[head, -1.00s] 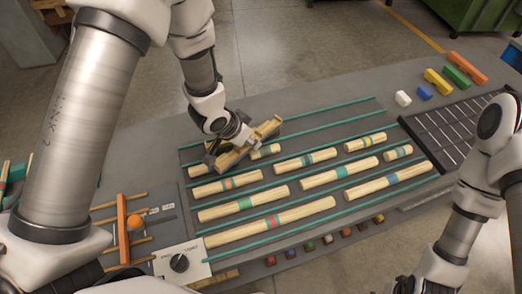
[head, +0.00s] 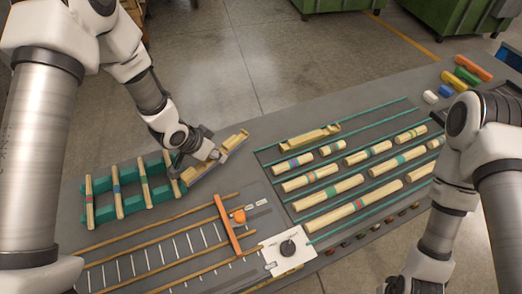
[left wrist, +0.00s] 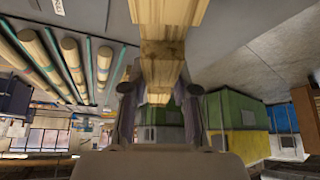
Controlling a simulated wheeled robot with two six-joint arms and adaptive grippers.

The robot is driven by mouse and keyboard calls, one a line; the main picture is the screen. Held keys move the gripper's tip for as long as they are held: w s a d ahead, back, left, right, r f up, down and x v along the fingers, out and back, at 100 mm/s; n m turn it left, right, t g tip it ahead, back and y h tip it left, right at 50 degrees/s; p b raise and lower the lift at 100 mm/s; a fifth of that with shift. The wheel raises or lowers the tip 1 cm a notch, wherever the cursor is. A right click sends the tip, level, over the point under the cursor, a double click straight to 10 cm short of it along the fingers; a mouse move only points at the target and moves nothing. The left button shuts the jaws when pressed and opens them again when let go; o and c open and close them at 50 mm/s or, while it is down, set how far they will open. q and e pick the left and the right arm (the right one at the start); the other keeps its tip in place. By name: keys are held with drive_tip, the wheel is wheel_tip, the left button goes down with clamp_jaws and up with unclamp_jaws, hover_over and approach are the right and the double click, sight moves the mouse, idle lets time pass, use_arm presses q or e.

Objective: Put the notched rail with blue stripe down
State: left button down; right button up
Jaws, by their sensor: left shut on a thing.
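My left gripper (head: 212,158) is shut on a pale wooden notched rail (head: 235,141), with a bluish stripe along its side. The rail is tilted across the picture, over the grey bench right of the green rack. Whether it touches the bench I cannot tell. In the left wrist view the rail (left wrist: 160,50) runs up between the fingers (left wrist: 158,100); no stripe shows there. The gripper hides part of the rail. Another notched rail (head: 310,137) lies on the dark striped mat.
The green rack (head: 103,214) at left holds several striped round pieces. Several banded dowels lie on the mat (head: 275,155).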

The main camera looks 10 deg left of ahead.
sight(224, 176)
use_arm(q)
wheel_tip(224, 176, down, 10)
drive_tip(key=p, duration=0.2)
drive_tip(key=shift+s+a+r+p, duration=0.1)
drive_tip(key=shift+a+r+p, duration=0.05)
drive_tip(key=shift+p, duration=0.15)
drive_tip(key=shift+a, duration=0.1)
drive_tip(key=shift+f, duration=0.3)
drive_tip(key=c, duration=0.9)
unclamp_jaws()
